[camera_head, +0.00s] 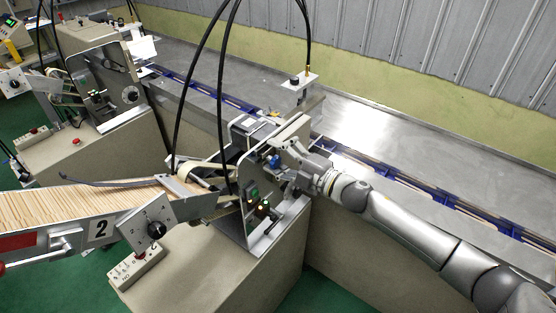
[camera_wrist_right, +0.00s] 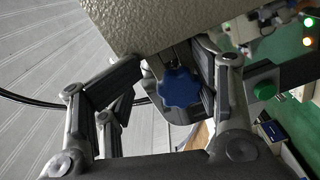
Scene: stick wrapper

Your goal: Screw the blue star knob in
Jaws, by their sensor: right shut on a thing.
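The blue star knob (camera_head: 273,160) sits on the side of the grey machine head (camera_head: 252,165) in the middle of the head view. In the right wrist view the knob (camera_wrist_right: 180,90) shows its lobed face between the finger pads, below a speckled beige panel (camera_wrist_right: 150,22). My right gripper (camera_head: 283,160) reaches in from the right and is shut on the knob. Its fingers partly hide the knob in the head view. How deep the knob's thread sits cannot be seen. My left gripper is not in view.
A stick hopper marked 2 (camera_head: 90,205) lies to the left. Black cables (camera_head: 219,95) hang down close by. A blue-edged conveyor (camera_head: 400,180) runs behind.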

